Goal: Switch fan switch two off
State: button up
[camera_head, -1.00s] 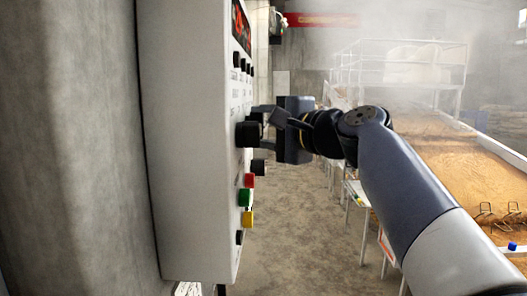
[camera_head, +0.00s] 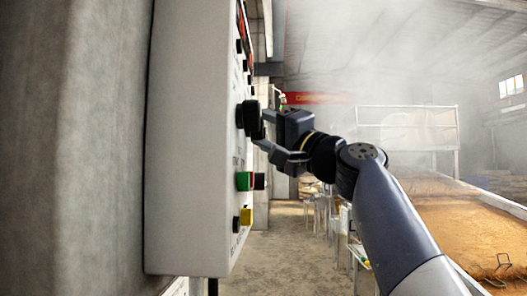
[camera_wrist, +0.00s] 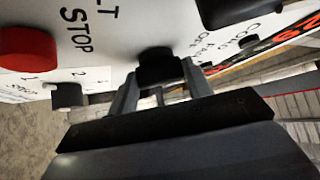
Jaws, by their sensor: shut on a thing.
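The white control panel (camera_head: 195,150) stands at the left in the head view, seen almost edge-on. A smaller dark knob (camera_wrist: 67,95) near labels 1 and 2 sits to the left, untouched.
A red button (camera_wrist: 28,48) beside the word STOP shows in the wrist view. A green button (camera_head: 244,181) and a yellow button (camera_head: 246,216) are lower on the panel. A bed of grain (camera_head: 425,215) lies to the right under steam.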

jog(key=shift+w+f+n+y+b, duration=0.1)
jog(key=shift+f+n+y+b, duration=0.2)
jog(key=shift+n+y+b, duration=0.35)
jog(key=shift+r+n+b, duration=0.15)
jog(key=shift+n+b, duration=0.2)
jog(key=shift+b, duration=0.05)
jog(key=o, duration=1)
jog(key=shift+r, duration=0.1)
jog(key=shift+c, duration=0.2)
jog(key=b+v, duration=0.4)
jog(key=v, duration=0.7)
jog(key=shift+r, duration=0.15)
